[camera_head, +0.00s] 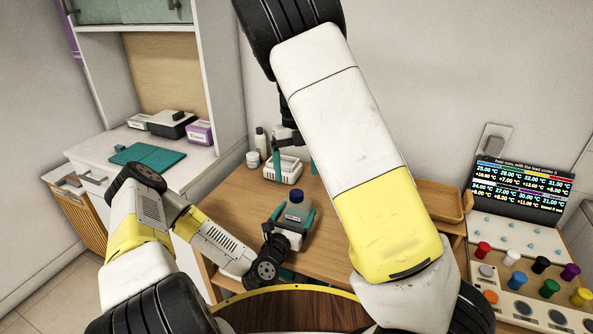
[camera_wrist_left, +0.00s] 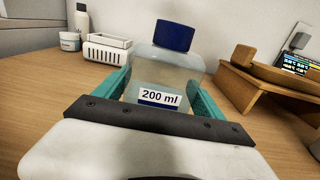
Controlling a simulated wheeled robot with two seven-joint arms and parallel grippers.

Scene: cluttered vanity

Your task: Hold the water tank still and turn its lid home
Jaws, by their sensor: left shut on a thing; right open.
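The water tank (camera_head: 289,238) is a translucent bottle with a "200 ml" label, upright on the wooden table; it fills the middle of the left wrist view (camera_wrist_left: 150,72). Its blue lid (camera_head: 297,196) sits on top, also in the left wrist view (camera_wrist_left: 174,35); I cannot tell how tightly it is turned. My left gripper (camera_head: 291,215) is shut on the tank, a teal finger on each side. My right gripper (camera_head: 295,170) is open and empty, beyond the tank in the head view and apart from the lid. My right arm partly hides it.
A white slotted basket (camera_head: 284,174) and white jars (camera_head: 253,159) stand at the table's back left. A wooden stand with a tray (camera_head: 437,196) is to the right. A control panel with coloured knobs (camera_head: 515,280) and a display (camera_head: 522,187) lie farther right. Bare table surrounds the tank.

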